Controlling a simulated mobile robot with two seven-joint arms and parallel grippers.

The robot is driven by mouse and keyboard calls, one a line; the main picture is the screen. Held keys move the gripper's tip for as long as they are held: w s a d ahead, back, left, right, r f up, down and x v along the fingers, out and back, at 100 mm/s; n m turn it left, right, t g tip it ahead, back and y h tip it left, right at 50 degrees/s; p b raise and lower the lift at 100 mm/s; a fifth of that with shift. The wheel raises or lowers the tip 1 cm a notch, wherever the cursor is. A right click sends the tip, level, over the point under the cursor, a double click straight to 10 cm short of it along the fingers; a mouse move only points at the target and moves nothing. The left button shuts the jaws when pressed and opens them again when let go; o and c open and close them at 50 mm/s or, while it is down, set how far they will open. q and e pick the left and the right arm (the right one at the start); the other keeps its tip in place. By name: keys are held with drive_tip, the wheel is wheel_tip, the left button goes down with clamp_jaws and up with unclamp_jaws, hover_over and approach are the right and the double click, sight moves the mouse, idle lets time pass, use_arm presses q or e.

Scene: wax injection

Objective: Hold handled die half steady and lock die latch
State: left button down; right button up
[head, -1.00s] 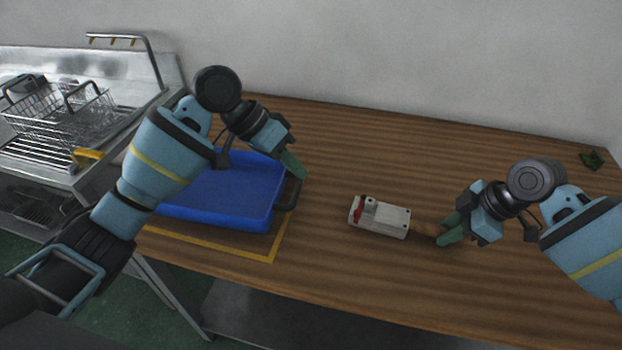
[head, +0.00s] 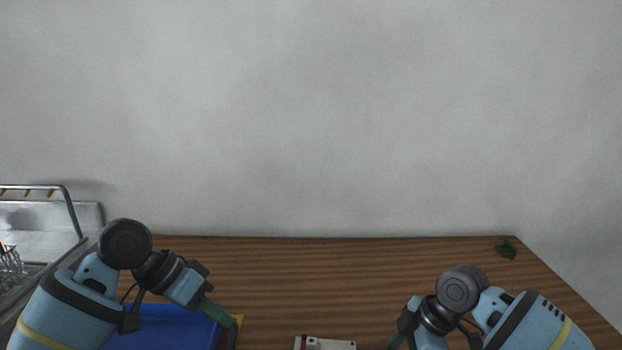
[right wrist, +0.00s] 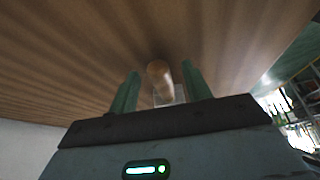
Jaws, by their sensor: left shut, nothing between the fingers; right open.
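The die (head: 330,344), a pale grey block with a red part at its left end, shows only its top strip at the bottom edge of the head view. My left gripper (head: 226,318) is shut and empty, left of the die by the blue tray's right side. My right gripper (head: 396,342) is to the right of the die, its fingertips partly cut off by the frame edge. In the right wrist view my right gripper (right wrist: 160,88) is open, with the round wooden handle (right wrist: 158,74) between its green fingers, apparently not clamped. The die (right wrist: 168,97) shows faintly behind it.
A blue tray (head: 165,328) lies at the lower left under my left arm. A metal sink unit (head: 40,235) stands at the far left. The middle of the wooden table (head: 330,280) is clear up to the wall.

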drive_tip(key=v, duration=1.1)
drive_tip(key=shift+r, duration=0.35)
drive_tip(key=shift+d+f, duration=0.1)
drive_tip(key=shift+d, duration=0.05)
